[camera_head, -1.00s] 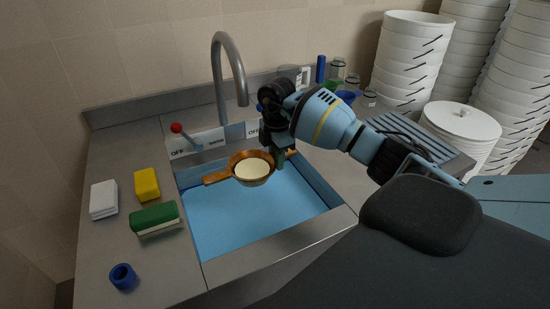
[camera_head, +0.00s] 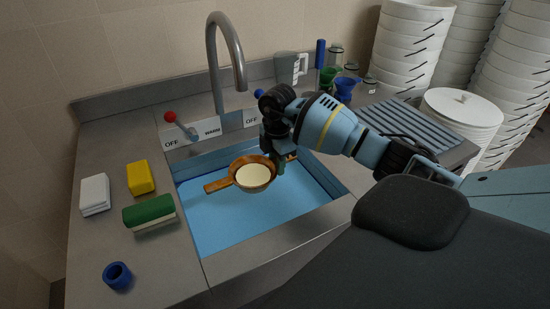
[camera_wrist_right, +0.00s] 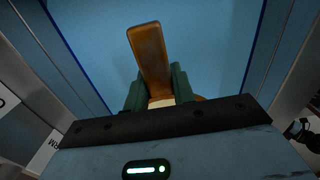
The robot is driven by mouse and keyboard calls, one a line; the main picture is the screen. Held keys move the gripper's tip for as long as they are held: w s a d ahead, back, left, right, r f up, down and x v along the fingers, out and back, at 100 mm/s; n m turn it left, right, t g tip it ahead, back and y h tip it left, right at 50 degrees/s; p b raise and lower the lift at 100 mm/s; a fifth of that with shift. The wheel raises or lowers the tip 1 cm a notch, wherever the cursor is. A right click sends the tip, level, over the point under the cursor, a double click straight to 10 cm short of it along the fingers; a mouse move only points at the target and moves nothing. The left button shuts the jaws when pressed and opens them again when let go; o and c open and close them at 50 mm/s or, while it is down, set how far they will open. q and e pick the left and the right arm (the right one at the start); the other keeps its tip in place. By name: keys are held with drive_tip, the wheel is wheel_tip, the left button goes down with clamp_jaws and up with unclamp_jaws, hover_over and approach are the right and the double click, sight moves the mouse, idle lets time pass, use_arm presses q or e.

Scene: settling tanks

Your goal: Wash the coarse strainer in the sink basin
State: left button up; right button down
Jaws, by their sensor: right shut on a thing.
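The coarse strainer (camera_head: 255,176) is an orange-brown bowl with a pale inside and a flat handle pointing left. My right gripper (camera_head: 278,162) is shut on it at its right side and holds it over the sink basin (camera_head: 245,222), which is blue inside. In the right wrist view the strainer's brown handle (camera_wrist_right: 150,58) extends past the green fingers (camera_wrist_right: 157,90), and most of the bowl is hidden by the gripper. The grey faucet (camera_head: 226,60) arches behind the basin, with its spout above and left of the strainer. A red-knobbed lever (camera_head: 170,118) stands by the OFF and WARM labels. My left gripper is not in view.
Left of the basin lie a white block (camera_head: 95,194), a yellow sponge (camera_head: 140,177), a green-and-white sponge (camera_head: 149,212) and a blue ring (camera_head: 117,275). A grey jug (camera_head: 291,68), funnels (camera_head: 344,88) and glass jars stand behind right. White bucket stacks (camera_head: 408,55) stand beyond a ribbed drainboard (camera_head: 410,130).

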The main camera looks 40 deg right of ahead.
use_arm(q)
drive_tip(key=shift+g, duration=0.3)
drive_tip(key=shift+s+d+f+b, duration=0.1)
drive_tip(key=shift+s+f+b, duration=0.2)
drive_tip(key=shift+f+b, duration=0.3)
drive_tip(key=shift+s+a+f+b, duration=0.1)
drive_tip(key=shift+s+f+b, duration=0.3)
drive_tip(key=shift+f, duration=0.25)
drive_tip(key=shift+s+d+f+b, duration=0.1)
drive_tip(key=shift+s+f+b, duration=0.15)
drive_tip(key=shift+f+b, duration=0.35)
use_arm(e)
drive_tip(key=shift+f, duration=5.4)
drive_tip(key=shift+a, duration=0.2)
use_arm(q)
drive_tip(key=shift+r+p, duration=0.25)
drive_tip(key=shift+p, duration=0.05)
use_arm(e)
drive_tip(key=shift+w+a, duration=0.2)
drive_tip(key=shift+a, duration=0.4)
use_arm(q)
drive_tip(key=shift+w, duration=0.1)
use_arm(e)
drive_tip(key=shift+d, duration=0.15)
drive_tip(key=shift+s+d, duration=0.2)
drive_tip(key=shift+d, duration=0.45)
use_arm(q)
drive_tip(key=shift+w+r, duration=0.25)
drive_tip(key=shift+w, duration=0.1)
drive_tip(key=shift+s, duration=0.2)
